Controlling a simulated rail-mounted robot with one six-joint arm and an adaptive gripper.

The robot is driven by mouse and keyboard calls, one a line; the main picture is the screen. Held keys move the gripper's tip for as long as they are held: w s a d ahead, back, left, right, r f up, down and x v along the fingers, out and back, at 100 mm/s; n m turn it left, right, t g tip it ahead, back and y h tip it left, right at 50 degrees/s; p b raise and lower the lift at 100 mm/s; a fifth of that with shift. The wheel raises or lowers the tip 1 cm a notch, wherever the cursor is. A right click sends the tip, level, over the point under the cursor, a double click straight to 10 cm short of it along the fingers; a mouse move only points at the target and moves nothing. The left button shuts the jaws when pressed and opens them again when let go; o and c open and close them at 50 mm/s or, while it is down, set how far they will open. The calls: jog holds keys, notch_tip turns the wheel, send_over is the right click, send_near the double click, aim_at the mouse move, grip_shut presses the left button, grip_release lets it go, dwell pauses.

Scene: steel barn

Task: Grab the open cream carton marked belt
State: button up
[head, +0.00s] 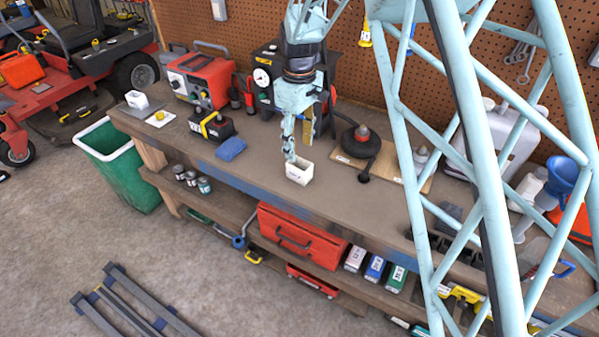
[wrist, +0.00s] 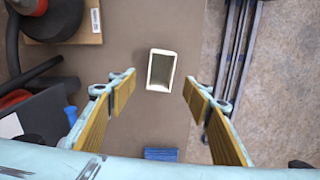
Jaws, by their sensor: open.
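An open cream carton (head: 298,175) stands upright on the workbench, with dark marking on its side too small to read. In the wrist view the carton (wrist: 161,70) shows from above, its open top facing me and its inside empty. My gripper (head: 299,142) is open and pointing down above the carton. In the wrist view its two yellow-padded fingers (wrist: 158,82) are spread to the left and right of the carton, with clear gaps on both sides. A second small white carton (head: 137,100) sits at the bench's far left end; its marking is not readable.
A blue cloth (head: 231,149) lies left of the carton. A dark round-based object (head: 358,144) on a wooden board is to the right. Behind are a black box with a gauge (head: 262,76) and a red unit (head: 201,82). The bench's front edge is close to the carton.

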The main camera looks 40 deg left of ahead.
aim_at(299, 158)
jog(key=shift+f, duration=2.7)
jog(key=shift+d+f+b, duration=0.15)
jog(key=shift+f+b, duration=0.2)
jog(key=shift+f, duration=2.25)
jog(key=c, duration=0.8)
